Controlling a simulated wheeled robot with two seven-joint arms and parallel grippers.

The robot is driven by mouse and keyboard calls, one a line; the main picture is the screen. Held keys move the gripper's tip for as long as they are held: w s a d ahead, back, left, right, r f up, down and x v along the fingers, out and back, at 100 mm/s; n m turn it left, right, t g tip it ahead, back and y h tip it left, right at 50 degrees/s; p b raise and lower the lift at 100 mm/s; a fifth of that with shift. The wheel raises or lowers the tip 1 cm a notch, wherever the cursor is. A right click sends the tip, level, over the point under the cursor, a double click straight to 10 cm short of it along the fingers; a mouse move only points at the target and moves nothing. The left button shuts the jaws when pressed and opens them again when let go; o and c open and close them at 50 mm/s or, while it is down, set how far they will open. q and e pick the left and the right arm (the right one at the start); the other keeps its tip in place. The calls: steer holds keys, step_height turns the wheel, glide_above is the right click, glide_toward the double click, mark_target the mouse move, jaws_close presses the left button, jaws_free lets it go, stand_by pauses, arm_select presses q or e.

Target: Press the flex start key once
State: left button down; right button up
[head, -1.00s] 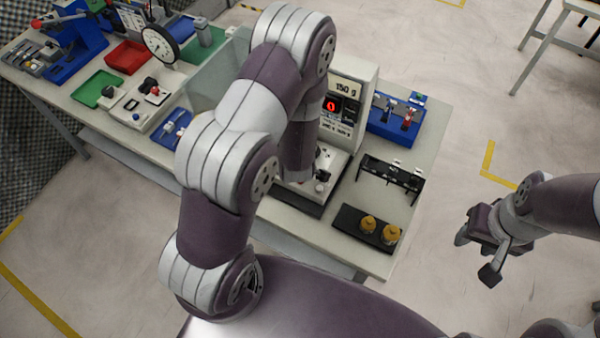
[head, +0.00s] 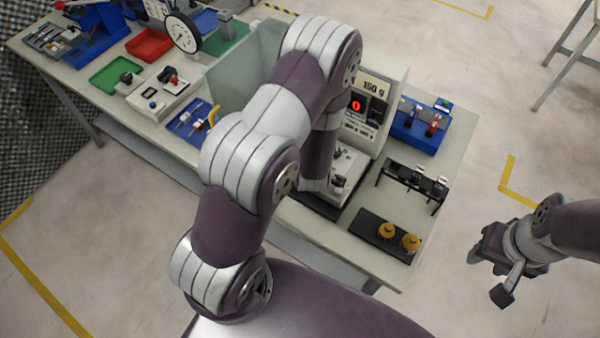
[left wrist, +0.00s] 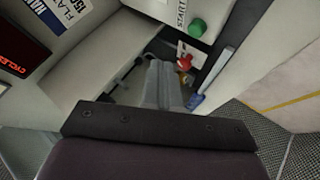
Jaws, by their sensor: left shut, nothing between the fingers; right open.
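A round green button (left wrist: 197,27) shows in the left wrist view beside a label that seems to read START. I take it as the flex start key. It sits on a pale panel, up and right of my left gripper (left wrist: 163,66), apart from it in the picture. The left gripper's fingers are shut and empty. In the head view my left arm hides that gripper and the green button. The tester (head: 378,87) bears a "150 g" label and a red display (head: 356,105) reading 0. My right gripper (head: 488,277) is open and empty, right of the table.
On the table (head: 330,238) are a black mat (head: 365,226) with brass weights, a black rack (head: 410,180), a blue tray (head: 420,140) and a clear panel (head: 235,85).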

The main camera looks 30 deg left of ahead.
arm_select(q)
step_height(320, 180, down, 3)
steer(key=shift+f+b, duration=0.1)
steer(key=shift+b, duration=0.85)
steer(key=shift+f+b, duration=0.3)
steer(key=shift+f, duration=0.05)
arm_select(e)
step_height(320, 180, down, 4)
steer(key=shift+r, duration=0.25)
arm_select(q)
steer(key=shift+f, duration=0.1)
arm_select(e)
steer(key=shift+f, duration=0.1)
arm_select(q)
steer(key=shift+f+b, duration=0.3)
steer(key=shift+b, duration=0.05)
arm_select(e)
steer(key=shift+f, duration=0.3)
